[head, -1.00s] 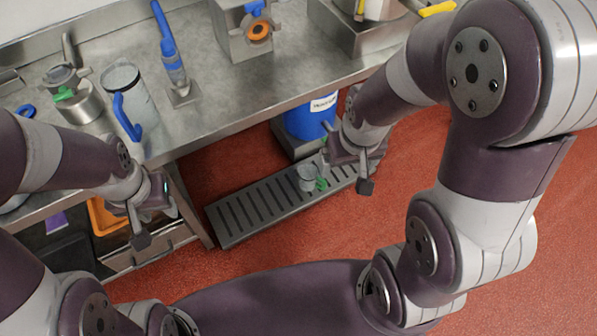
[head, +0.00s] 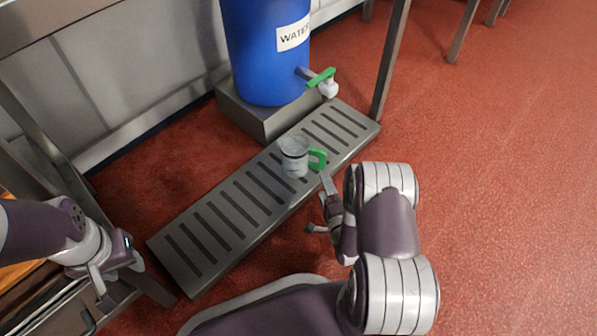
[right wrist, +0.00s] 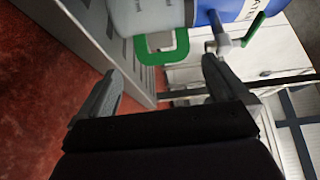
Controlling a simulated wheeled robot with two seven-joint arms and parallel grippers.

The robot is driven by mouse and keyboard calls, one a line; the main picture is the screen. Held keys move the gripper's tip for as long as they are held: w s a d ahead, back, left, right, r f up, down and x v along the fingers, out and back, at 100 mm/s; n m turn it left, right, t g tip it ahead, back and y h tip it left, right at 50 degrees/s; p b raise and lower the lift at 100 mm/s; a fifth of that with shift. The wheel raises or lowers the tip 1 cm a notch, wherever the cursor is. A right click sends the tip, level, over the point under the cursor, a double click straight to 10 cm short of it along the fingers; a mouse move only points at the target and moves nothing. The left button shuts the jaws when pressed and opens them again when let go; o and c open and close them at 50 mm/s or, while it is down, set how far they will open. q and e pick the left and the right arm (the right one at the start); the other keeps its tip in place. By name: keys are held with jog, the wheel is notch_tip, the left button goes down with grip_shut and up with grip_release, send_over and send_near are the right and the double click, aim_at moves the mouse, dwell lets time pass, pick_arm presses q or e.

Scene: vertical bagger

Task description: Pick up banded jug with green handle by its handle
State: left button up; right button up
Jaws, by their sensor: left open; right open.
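The banded jug (head: 294,156) stands upright on the slotted metal grate on the floor. Its green handle (head: 318,159) points right, toward my right gripper. My right gripper (head: 316,208) is open and empty, just in front of the handle and apart from it. In the right wrist view the jug (right wrist: 150,15) is at the top, and its green handle (right wrist: 163,50) lies ahead, between and beyond the two open fingers (right wrist: 160,85). My left gripper (head: 118,283) is open and empty at the lower left, far from the jug.
A blue water barrel (head: 262,50) with a green-levered tap (head: 322,80) stands on a metal block (head: 245,117) behind the jug. The slotted grate (head: 215,240) runs diagonally under it. A steel table leg (head: 392,60) rises at the right. Open red floor lies to the right.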

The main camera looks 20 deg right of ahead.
aim_at(316, 164)
jog(key=w+d+b, duration=0.1)
jog(key=w+b, duration=0.2)
jog(key=w, duration=0.1)
jog(key=w+b, duration=0.2)
jog(key=w, duration=0.2)
jog(key=w+d+b, duration=0.1)
jog(key=w+b, duration=0.2)
jog(key=w, duration=0.1)
jog(key=shift+d+f+b, duration=0.2)
jog(key=shift+d+b, duration=0.1)
jog(key=shift+d, duration=0.05)
jog(key=shift+r, duration=0.2)
jog(key=c, duration=0.8)
